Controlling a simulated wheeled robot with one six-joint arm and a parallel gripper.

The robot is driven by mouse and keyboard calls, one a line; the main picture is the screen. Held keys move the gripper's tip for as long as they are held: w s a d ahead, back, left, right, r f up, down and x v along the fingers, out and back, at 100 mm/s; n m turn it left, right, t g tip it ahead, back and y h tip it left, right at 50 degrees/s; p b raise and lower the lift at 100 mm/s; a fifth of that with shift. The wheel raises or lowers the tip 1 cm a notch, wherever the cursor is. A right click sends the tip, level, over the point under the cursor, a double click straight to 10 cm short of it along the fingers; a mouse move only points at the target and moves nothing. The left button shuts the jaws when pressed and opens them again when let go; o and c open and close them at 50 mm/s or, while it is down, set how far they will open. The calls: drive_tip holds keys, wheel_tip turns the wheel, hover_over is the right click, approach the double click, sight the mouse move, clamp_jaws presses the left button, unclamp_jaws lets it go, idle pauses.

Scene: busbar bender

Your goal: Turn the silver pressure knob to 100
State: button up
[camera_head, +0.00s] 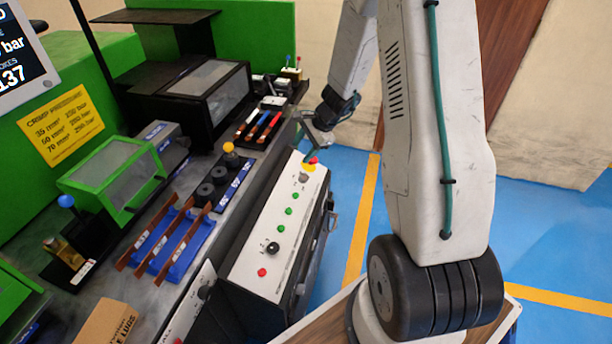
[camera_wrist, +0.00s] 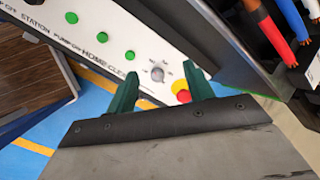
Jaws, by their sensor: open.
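The silver pressure knob (camera_wrist: 158,74) is a small round knob on the white control panel (camera_wrist: 165,45). In the wrist view it shows between the two green fingertips of my gripper (camera_wrist: 159,71), with printed marks around it too small to read. My gripper is open and holds nothing; I cannot tell how far the fingertips are from the knob. In the head view my gripper (camera_head: 309,152) is over the far end of the panel (camera_head: 258,240), and the grey knob (camera_head: 303,178) is just below the red and yellow button.
The red and yellow button (camera_wrist: 182,91) is close beside the knob and my right-hand finger. Green buttons (camera_wrist: 101,37) run along the panel, with a black knob (camera_head: 272,248) and a red button (camera_head: 262,272) at the near end. Coloured-handled bars (camera_head: 262,125) lie left of my gripper.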

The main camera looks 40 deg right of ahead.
sight(305, 177)
drive_tip(key=f+m, duration=0.1)
drive_tip(key=f, duration=0.4)
drive_tip(key=w+d+f+m, duration=0.1)
drive_tip(key=f, duration=0.4)
drive_tip(key=w+d+f+m, duration=0.1)
drive_tip(key=f, duration=0.4)
drive_tip(key=shift+w+d+h, duration=0.25)
drive_tip(key=shift+h, duration=0.05)
drive_tip(key=c, duration=1)
